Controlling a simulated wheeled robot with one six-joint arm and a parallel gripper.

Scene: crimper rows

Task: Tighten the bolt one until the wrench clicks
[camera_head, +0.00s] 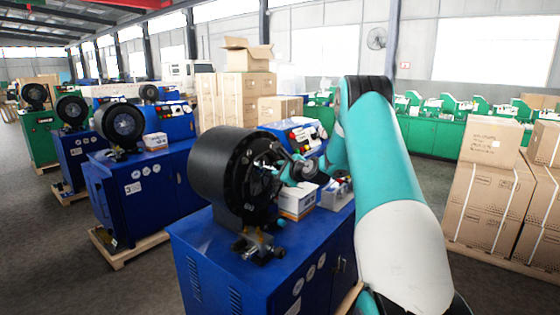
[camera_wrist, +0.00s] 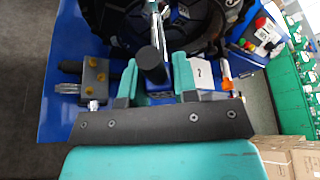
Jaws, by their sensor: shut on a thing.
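The near crimper has a round black head (camera_head: 218,172) on a blue cabinet (camera_head: 222,262). Part of the black ring (camera_wrist: 205,40) also shows at the top of the wrist view. My gripper (camera_wrist: 157,72) has teal fingers on both sides of a wrench with a black handle end (camera_wrist: 151,62) and is shut on it. The wrench's silver shaft runs up the picture toward the crimper head. In the head view my gripper (camera_head: 300,168) is at the right side of the crimper's face, and the wrench is too small to make out surely. I cannot tell which bolt is bolt one; the wrench's far end is unclear.
A dark valve block (camera_wrist: 95,75) sits left of my gripper in the wrist view. A white box (camera_head: 297,200) stands on the cabinet beside the head. More crimpers (camera_head: 122,125) stand in a row at left. Stacked cartons (camera_head: 490,190) stand at right. Grey floor shows between.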

